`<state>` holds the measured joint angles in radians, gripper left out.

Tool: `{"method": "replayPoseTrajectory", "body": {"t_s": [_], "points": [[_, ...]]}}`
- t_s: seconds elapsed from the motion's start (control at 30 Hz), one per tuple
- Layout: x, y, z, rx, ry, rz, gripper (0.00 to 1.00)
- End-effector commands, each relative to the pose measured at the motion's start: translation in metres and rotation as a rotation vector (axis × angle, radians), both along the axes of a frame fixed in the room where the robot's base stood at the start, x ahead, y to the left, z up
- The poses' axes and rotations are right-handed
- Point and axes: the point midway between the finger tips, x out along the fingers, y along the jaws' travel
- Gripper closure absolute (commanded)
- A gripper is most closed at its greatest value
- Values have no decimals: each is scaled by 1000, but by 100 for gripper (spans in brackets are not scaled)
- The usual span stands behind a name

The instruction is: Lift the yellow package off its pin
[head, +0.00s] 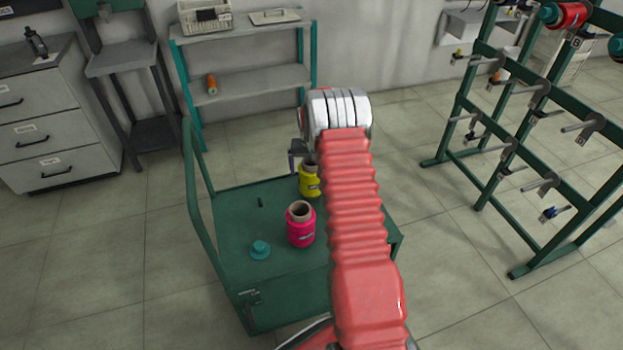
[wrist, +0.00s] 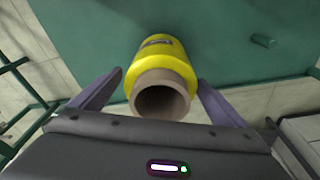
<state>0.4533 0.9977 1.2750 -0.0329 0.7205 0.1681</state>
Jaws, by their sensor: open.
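The yellow package (head: 309,182) stands upright on the green cart (head: 232,225), near its back edge and partly hidden by my arm. In the wrist view the yellow package (wrist: 162,62) shows its brown tube end towards the camera. My gripper (wrist: 161,80) is open, with one purple finger on each side of the package. I see a gap beside the fingers, and cannot tell if either touches it. In the head view only a bit of my gripper (head: 297,158) shows beside the package. The pin under the package is hidden.
A pink package (head: 301,226) stands on the cart in front of the yellow one. A green rack (head: 510,145) with hooks stands at right, shelves (head: 250,82) at the back.

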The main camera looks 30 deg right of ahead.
Motion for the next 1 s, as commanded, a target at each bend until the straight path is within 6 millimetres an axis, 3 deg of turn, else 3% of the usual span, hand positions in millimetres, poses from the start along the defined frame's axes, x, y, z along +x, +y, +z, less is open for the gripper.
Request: {"method": "replayPoseTrajectory", "body": {"t_s": [0.17, 0.83, 1.0], "points": [[0, 0, 0, 0, 0, 0, 10], [0, 0, 0, 0, 0, 0, 57], [0, 0, 1, -1, -1, 0, 58]]}}
